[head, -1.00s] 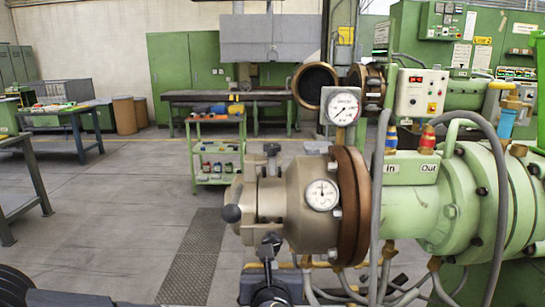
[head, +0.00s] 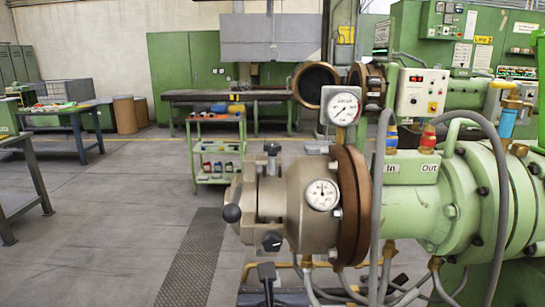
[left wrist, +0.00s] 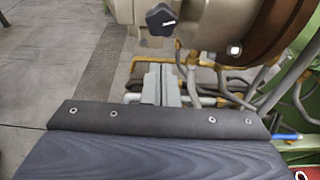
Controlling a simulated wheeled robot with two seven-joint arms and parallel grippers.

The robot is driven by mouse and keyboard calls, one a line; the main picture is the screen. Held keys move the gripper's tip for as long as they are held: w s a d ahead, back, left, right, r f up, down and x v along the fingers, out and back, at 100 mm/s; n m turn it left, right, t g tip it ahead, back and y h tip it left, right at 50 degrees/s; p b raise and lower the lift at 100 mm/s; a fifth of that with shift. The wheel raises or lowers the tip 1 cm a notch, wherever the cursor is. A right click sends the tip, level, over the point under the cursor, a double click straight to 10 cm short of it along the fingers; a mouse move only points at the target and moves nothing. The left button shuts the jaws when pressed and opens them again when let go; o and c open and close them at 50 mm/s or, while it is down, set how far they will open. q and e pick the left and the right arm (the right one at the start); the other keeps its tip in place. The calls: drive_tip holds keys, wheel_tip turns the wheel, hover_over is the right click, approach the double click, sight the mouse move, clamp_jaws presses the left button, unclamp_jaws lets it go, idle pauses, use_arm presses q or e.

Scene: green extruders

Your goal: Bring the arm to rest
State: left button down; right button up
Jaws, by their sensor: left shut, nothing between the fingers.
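My left gripper (left wrist: 162,70) shows in the left wrist view with its two pale grey fingers together and nothing between them. It lies below the black star knob (left wrist: 160,20) of the extruder head. In the head view, the gripper (head: 266,268) shows at the bottom edge, small and dark, under the same star knob (head: 271,241), with a visible gap. Most of my left arm is out of the picture. My right gripper is in neither view.
The extruder's brown-grey head (head: 300,205) and green barrel (head: 420,205) fill the right side, with grey hoses (head: 377,220) hanging down. A green trolley (head: 218,160) and workbenches stand farther back. The floor (head: 110,210) at left is open.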

use_arm(q)
drive_tip(key=s+a+r+m+g+h+p, duration=0.1)
drive_tip(key=s+a+r+m+h+p, duration=0.25)
drive_tip(key=m, duration=0.65)
drive_tip(key=a+r+m+g+h+p, duration=0.1)
drive_tip(key=a+r+m+h, duration=0.25)
drive_tip(key=a+m, duration=0.4)
drive_tip(key=s+a+f+m+g+y, duration=0.1)
drive_tip(key=s+a+f+m+g, duration=0.2)
drive_tip(key=s+a+f+m, duration=0.2)
drive_tip(key=s+a+f+m+g+y+p, duration=0.1)
drive_tip(key=s+a+f+m+g+y, duration=0.1)
drive_tip(key=s+a+f+m+g, duration=0.2)
drive_tip(key=s+f+m, duration=0.3)
drive_tip(key=s+m, duration=0.5)
drive_tip(key=shift+a+f, duration=0.25)
drive_tip(key=shift+a, duration=0.1)
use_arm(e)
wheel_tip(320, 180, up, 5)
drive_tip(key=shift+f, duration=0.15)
use_arm(q)
drive_tip(key=shift+p, duration=0.3)
